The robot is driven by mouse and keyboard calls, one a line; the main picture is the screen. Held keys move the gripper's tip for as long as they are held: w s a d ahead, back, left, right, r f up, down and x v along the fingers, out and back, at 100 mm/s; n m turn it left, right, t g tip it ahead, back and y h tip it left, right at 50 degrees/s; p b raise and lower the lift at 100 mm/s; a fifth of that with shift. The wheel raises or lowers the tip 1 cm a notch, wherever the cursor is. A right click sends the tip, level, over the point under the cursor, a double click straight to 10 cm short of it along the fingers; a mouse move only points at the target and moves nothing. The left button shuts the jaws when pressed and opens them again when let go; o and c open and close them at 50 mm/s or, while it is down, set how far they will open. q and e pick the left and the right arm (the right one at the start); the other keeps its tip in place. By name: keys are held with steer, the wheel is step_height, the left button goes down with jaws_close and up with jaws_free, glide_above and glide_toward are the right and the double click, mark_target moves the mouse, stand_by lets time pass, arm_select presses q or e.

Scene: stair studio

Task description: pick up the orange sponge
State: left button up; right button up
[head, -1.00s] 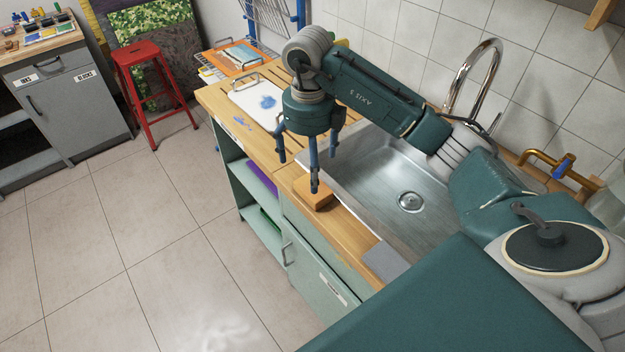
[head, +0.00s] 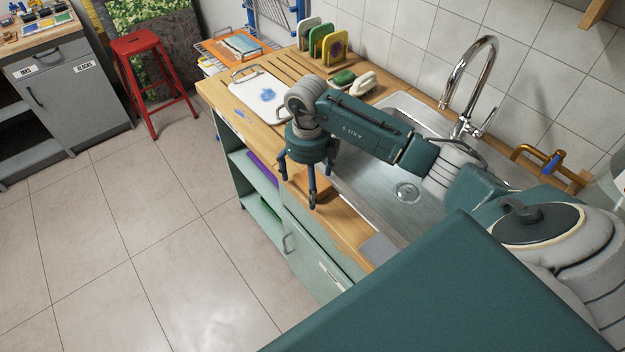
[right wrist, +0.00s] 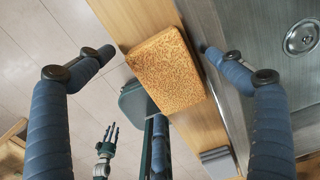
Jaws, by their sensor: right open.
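The orange sponge (right wrist: 168,72) is a rough-textured block. It lies on the wooden counter strip between the front edge and the sink, and in the head view it (head: 324,187) is partly hidden by my right gripper. My right gripper (head: 298,186) points down over the sponge, open and empty. In the right wrist view its fingers (right wrist: 158,54) are spread to either side of the sponge, with gaps on both sides. My left gripper (right wrist: 107,146) shows small and low in the right wrist view, away from the sponge; its opening is unclear.
The steel sink (head: 385,203) is just right of the sponge. A grey block (head: 379,249) lies on the near counter strip.

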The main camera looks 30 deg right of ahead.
steer(key=c, duration=0.8)
arm_select(q)
steer(key=shift+s+a, duration=0.35)
steer(key=shift+s, duration=0.2)
arm_select(e)
steer(key=shift+c, duration=0.3)
steer(key=shift+r, duration=0.1)
steer(key=shift+r, duration=0.45)
arm_select(q)
steer(key=shift+w+f+b, duration=0.15)
steer(key=shift+f+b, duration=0.4)
steer(key=shift+f, duration=0.05)
steer(key=shift+w+f+b, duration=0.15)
steer(key=shift+f+b, duration=0.4)
arm_select(e)
step_height(320, 180, up, 19)
